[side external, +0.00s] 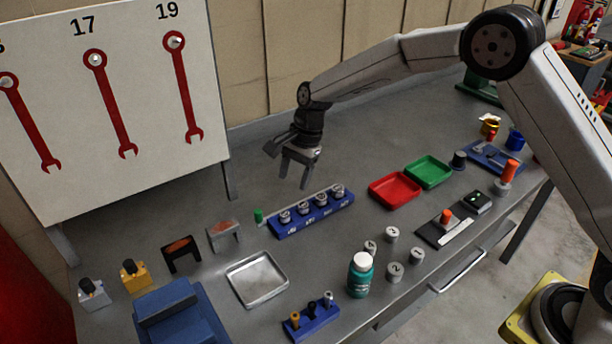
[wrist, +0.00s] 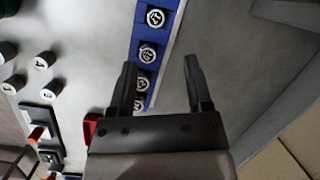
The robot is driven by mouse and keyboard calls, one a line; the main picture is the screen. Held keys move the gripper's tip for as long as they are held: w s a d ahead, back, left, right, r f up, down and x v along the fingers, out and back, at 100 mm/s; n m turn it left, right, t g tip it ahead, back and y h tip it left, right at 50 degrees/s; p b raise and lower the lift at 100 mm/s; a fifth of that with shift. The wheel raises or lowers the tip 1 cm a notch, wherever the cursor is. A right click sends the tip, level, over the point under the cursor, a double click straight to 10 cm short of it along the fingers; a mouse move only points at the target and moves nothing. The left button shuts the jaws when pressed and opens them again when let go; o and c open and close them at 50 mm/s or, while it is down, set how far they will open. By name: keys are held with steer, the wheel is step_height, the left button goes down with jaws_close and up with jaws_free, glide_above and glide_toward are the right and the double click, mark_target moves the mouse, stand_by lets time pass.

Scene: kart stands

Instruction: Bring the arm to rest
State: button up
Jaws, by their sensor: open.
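My gripper (side external: 296,172) hangs above the grey workbench (side external: 340,150), behind the blue rack (side external: 312,214) in the side view. Its jaws are open and nothing is between them. The blue rack (wrist: 141,42) runs beside and partly behind the left finger. The rack holds several round, labelled metal pieces in a row. A small green piece (side external: 258,215) stands at its left end.
A red tray (side external: 394,190) and a green tray (side external: 429,171) lie right of the rack. A metal tray (side external: 257,279), a teal bottle (side external: 360,278) and several numbered cylinders (side external: 391,235) stand toward the front. A wrench board (side external: 110,90) rises at the left. The bench behind the trays is clear.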

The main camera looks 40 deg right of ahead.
steer(key=s+d+n+h, duration=0.1)
steer(key=s+d+n, duration=0.3)
steer(key=s, duration=0.4)
steer(key=s+d+r+n+t+h, duration=0.1)
steer(key=s+d+n, duration=0.4)
steer(key=s, duration=0.4)
steer(key=s+d+n+t+h, duration=0.1)
steer(key=s+d+n, duration=0.3)
steer(key=s, duration=0.4)
steer(key=shift+s+d+r, duration=0.15)
steer(key=shift+s+d, duration=0.1)
steer(key=shift+d, duration=0.2)
